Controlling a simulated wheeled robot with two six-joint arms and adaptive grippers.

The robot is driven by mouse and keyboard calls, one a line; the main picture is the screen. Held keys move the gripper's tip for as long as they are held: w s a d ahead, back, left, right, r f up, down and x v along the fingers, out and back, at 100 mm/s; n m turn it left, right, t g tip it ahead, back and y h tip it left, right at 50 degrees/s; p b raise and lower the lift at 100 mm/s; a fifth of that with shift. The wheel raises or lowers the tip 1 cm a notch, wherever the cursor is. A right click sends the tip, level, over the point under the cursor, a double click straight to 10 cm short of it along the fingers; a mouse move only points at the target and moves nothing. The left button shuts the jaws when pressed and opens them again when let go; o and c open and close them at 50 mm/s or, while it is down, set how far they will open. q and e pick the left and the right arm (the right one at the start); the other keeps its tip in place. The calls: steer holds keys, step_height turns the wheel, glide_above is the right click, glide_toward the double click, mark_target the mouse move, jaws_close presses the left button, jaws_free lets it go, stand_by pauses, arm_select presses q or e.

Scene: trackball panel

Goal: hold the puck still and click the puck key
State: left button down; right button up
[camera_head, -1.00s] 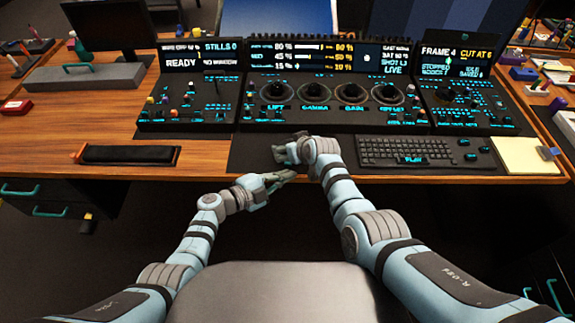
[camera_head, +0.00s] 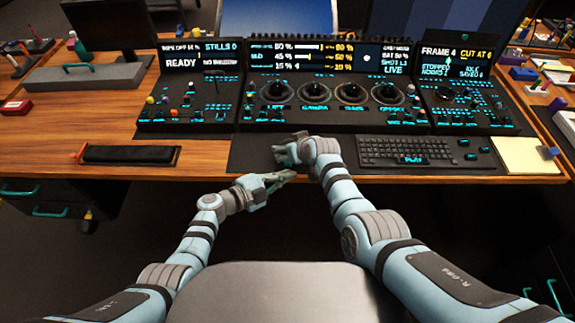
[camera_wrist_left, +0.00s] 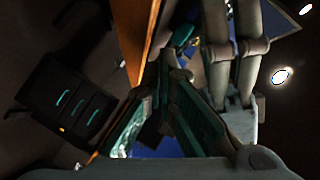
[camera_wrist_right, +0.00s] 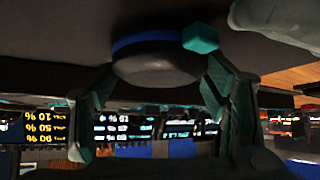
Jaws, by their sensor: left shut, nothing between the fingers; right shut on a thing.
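The puck (camera_wrist_right: 158,66) is a dark round body with a blue ring, in the right wrist view. A teal block, the puck key (camera_wrist_right: 200,38), sits at its right edge there. My right gripper (camera_wrist_right: 160,85) has one finger on each side of the puck and is shut on it. In the head view my right gripper (camera_head: 278,153) is over the dark mat at the desk's front, and I cannot make out the puck there. My left gripper (camera_head: 290,174) is shut and empty, just off the desk's front edge, below the right one. Its closed fingers also show in the left wrist view (camera_wrist_left: 172,78).
The keyboard (camera_head: 425,152) lies right of my right gripper. The console (camera_head: 330,112) with dials and screens stands behind. A dark padded rest (camera_head: 128,155) lies at left, a yellow notepad (camera_head: 525,156) at right. The dark mat (camera_head: 250,150) is bare left of my right gripper.

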arm_select(q)
steer(key=shift+w, duration=0.45)
steer(key=shift+w+d, duration=0.15)
steer(key=shift+w, duration=0.45)
stand_by(0.9)
steer(key=shift+s, duration=0.15)
steer(key=shift+s+a, duration=0.2)
steer(key=shift+s, duration=0.7)
steer(key=shift+s, duration=0.1)
steer(key=s, duration=0.4)
steer(key=shift+s+a+r, duration=0.1)
steer(key=shift+s+a, duration=0.25)
steer(key=shift+s, duration=0.05)
